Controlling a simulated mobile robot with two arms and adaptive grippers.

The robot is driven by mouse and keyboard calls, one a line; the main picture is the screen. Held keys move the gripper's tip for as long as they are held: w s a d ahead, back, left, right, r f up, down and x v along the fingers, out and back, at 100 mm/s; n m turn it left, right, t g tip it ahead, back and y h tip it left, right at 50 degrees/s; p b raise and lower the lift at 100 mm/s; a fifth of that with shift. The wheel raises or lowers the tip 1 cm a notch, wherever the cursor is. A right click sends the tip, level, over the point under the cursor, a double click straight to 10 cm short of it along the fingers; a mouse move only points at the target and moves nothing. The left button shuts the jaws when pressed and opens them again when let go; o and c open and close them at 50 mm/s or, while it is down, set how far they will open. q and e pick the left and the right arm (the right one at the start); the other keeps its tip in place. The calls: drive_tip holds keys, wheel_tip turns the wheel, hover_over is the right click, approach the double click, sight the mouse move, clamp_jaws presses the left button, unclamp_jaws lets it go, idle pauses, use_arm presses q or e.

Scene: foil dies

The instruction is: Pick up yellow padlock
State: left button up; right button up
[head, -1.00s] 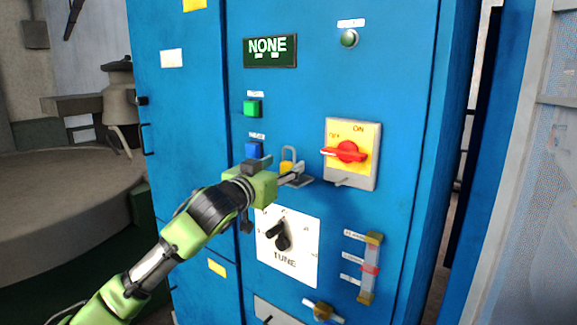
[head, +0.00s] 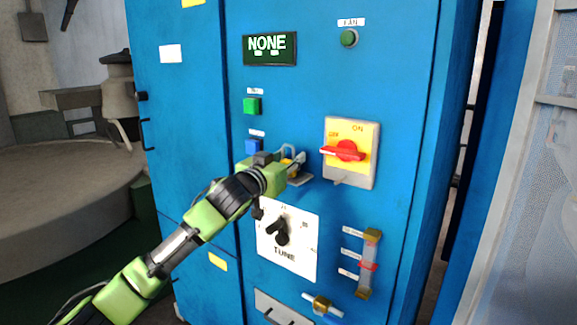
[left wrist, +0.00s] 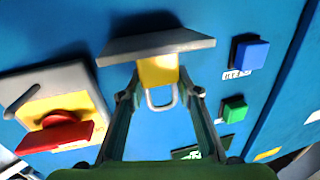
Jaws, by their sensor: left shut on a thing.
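The yellow padlock (left wrist: 158,70) with its grey shackle sits between the two fingers of my left gripper (left wrist: 160,95) in the left wrist view. In the head view the padlock (head: 287,166) is mostly hidden behind my left gripper (head: 292,168). The gripper is shut on the padlock's sides. A small grey shelf (head: 301,180) on the blue cabinet is right at the padlock; it also shows in the left wrist view (left wrist: 150,45). I cannot tell whether the padlock still touches the shelf. My right gripper is not in view.
To the right of the padlock is a red rotary switch (head: 345,151) on a yellow plate. A blue button (head: 254,146) and a green button (head: 252,105) are at the left. Below are the TUNE dial (head: 282,233) and a slider (head: 369,265).

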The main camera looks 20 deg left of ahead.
use_arm(q)
drive_tip(key=shift+r+b, duration=0.4)
drive_tip(key=shift+r, duration=0.15)
drive_tip(key=r, duration=0.1)
drive_tip(key=r+b, duration=0.1)
drive_tip(key=shift+s+r, duration=0.25)
drive_tip(key=shift+r, duration=0.05)
drive_tip(key=s+r+b, duration=0.4)
drive_tip(key=s+r, duration=0.5)
drive_tip(key=s, duration=0.4)
drive_tip(key=shift+s+a+r, duration=0.2)
drive_tip(key=shift+s+a, duration=0.1)
drive_tip(key=shift+a, duration=0.1)
drive_tip(key=shift+w+f, duration=0.1)
drive_tip(key=shift+c, duration=0.2)
